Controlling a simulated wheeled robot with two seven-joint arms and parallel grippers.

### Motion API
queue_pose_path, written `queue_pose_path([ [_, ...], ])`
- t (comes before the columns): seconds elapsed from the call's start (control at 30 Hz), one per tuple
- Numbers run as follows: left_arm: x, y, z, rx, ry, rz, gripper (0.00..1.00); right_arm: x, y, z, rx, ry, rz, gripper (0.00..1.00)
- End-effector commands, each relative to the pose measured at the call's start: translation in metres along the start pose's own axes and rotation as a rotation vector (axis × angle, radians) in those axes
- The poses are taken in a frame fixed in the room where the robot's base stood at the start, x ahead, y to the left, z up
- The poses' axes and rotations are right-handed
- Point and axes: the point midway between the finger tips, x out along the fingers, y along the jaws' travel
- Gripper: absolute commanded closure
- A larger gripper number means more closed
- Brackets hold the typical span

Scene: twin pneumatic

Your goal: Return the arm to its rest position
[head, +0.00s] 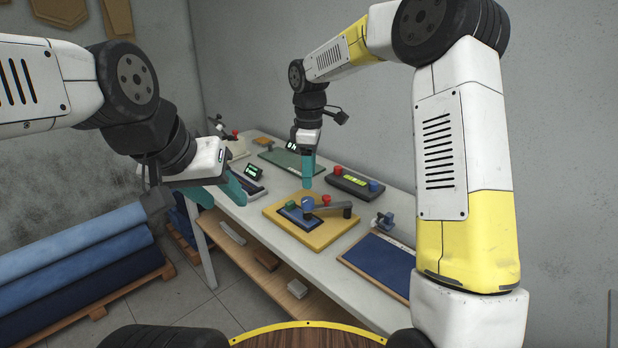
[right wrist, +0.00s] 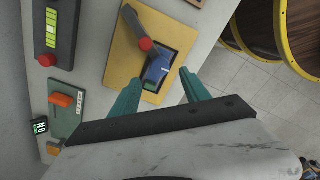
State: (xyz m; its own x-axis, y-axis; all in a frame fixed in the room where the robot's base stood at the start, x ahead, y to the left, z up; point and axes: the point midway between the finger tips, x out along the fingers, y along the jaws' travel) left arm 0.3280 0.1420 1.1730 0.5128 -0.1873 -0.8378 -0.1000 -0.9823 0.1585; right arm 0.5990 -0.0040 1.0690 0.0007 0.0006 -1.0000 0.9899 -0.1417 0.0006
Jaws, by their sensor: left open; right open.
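My right gripper (head: 308,170) hangs above the far edge of a yellow board on the workbench, its teal fingers pointing down. In the right wrist view the fingers of my right gripper (right wrist: 161,88) are spread apart with nothing held between them. The yellow board (head: 328,236) carries a dark plate, a blue piece (head: 308,203) and a grey lever with a red knob (head: 326,199).
Fabric rolls (head: 85,255) lie on a pallet at the left. A round wooden top (head: 305,338) is nearest me.

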Motion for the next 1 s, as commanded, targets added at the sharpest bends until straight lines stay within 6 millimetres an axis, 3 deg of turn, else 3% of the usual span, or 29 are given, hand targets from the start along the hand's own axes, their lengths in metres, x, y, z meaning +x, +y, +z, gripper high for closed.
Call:
queue_pose_path([
  [0.37, 0.000, 0.000, 0.000, 0.000, 0.000, 0.000, 0.56, -0.004, -0.001, 0.001, 0.005, 0.000, 0.003, 0.45],
  [0.53, 0.000, 0.000, 0.000, 0.000, 0.000, 0.000, 0.56, -0.027, -0.013, 0.018, 0.089, 0.012, 0.040, 0.45],
  [0.8, 0.000, 0.000, 0.000, 0.000, 0.000, 0.000, 0.56, -0.084, -0.068, 0.071, 0.406, 0.090, 0.143, 0.45],
  [1.0, 0.000, 0.000, 0.000, 0.000, 0.000, 0.000, 0.56, -0.109, -0.116, 0.109, 0.661, 0.183, 0.203, 0.45],
])
